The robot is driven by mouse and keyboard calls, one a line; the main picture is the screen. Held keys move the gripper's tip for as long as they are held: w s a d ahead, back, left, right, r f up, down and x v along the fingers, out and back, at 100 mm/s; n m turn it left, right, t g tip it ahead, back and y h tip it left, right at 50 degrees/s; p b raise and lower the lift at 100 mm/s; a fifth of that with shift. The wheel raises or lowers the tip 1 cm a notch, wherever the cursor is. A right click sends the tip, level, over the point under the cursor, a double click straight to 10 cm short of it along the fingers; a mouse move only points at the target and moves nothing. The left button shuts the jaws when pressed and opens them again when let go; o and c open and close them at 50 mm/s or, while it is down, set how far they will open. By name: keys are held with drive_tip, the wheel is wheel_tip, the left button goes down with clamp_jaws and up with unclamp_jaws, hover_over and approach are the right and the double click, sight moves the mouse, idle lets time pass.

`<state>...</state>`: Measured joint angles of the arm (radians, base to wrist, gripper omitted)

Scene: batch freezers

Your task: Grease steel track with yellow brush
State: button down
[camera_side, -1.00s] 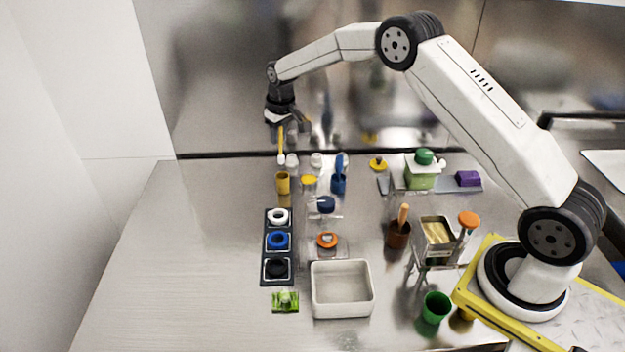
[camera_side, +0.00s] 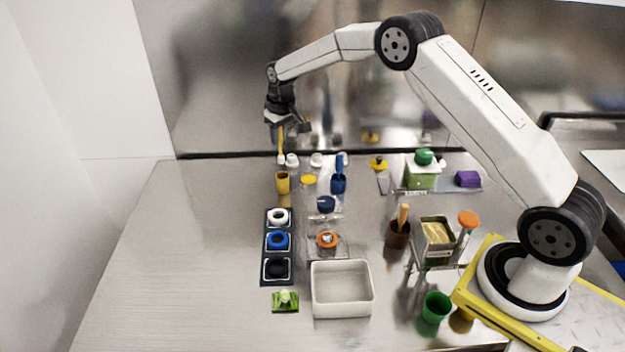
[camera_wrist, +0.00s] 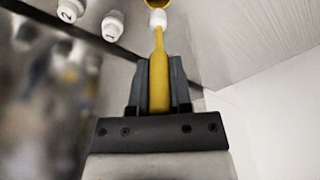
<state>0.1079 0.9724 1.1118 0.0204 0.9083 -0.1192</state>
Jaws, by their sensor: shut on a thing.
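My gripper (camera_side: 283,128) is shut on a yellow brush (camera_side: 281,146) at the back of the bench. The brush hangs down with its white tip lowest, above and behind a yellow cup (camera_side: 282,183). In the wrist view the yellow brush (camera_wrist: 159,62) stands between the two dark fingers of my gripper (camera_wrist: 159,82), its white tip at the rim of the yellow cup (camera_wrist: 154,3). I cannot pick out the steel track with certainty among the steel and clear parts.
White numbered caps (camera_side: 292,160) stand close to the brush. A blue brush (camera_side: 339,164) stands in a blue cup (camera_side: 338,184). In front are a dark rack (camera_side: 264,255) of coloured rings and a white bin (camera_side: 342,312). The bench's left side is clear.

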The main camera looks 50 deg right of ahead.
idle(0.4)
drive_tip(key=s+d+f, duration=0.1)
drive_tip(key=s+d, duration=0.2)
drive_tip(key=d, duration=0.4)
drive_tip(key=shift+s+f, duration=0.25)
drive_tip(key=shift+f, duration=0.15)
drive_tip(key=shift+f, duration=2.8)
drive_tip(key=shift+f, duration=0.6)
drive_tip(key=shift+r, duration=0.1)
wheel_tip(320, 180, up, 7)
idle(1.0)
idle(0.6)
